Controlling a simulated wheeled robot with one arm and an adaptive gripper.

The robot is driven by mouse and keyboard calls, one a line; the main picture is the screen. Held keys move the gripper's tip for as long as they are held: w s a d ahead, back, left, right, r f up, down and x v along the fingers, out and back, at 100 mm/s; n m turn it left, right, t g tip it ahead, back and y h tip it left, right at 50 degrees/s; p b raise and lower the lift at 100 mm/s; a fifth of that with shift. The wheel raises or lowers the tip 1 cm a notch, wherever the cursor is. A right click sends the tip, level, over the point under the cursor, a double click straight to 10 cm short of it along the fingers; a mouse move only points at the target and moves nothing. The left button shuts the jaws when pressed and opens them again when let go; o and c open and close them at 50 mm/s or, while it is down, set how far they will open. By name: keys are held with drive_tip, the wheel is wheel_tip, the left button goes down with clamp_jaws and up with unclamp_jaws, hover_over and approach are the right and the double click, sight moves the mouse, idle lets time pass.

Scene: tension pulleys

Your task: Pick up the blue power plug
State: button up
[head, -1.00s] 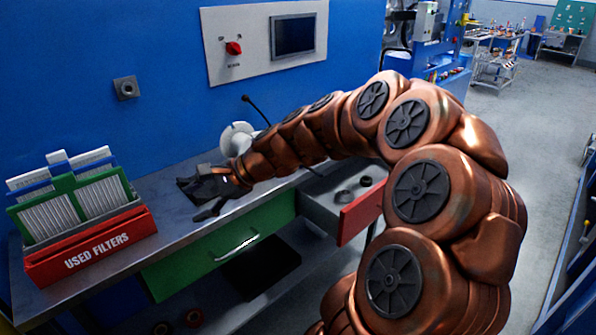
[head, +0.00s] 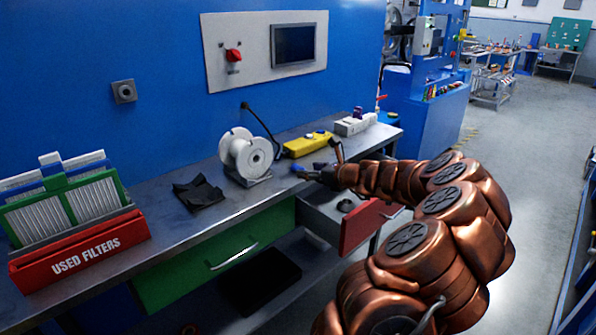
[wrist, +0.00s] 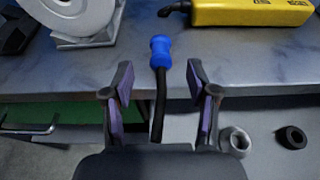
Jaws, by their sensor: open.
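The blue power plug (wrist: 160,52) lies on the workbench in the wrist view, with its dark cable (wrist: 159,105) running toward me over the bench edge. In the head view the plug (head: 297,169) is a small blue shape beside my gripper, left of its fingers. My gripper (wrist: 158,78) is open in the wrist view, its purple-padded fingers on either side of the cable, just short of the plug. My gripper (head: 325,160) also shows in the head view, over the bench's front edge above the open drawer.
A white spool (head: 252,155) stands left of the plug. A yellow device (head: 307,144) lies behind it. A black holder (head: 199,193) and a red used-filters box (head: 80,250) are further left.

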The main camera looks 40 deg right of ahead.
sight(300, 167)
drive_tip(key=shift+x, duration=2.65)
clamp_jaws()
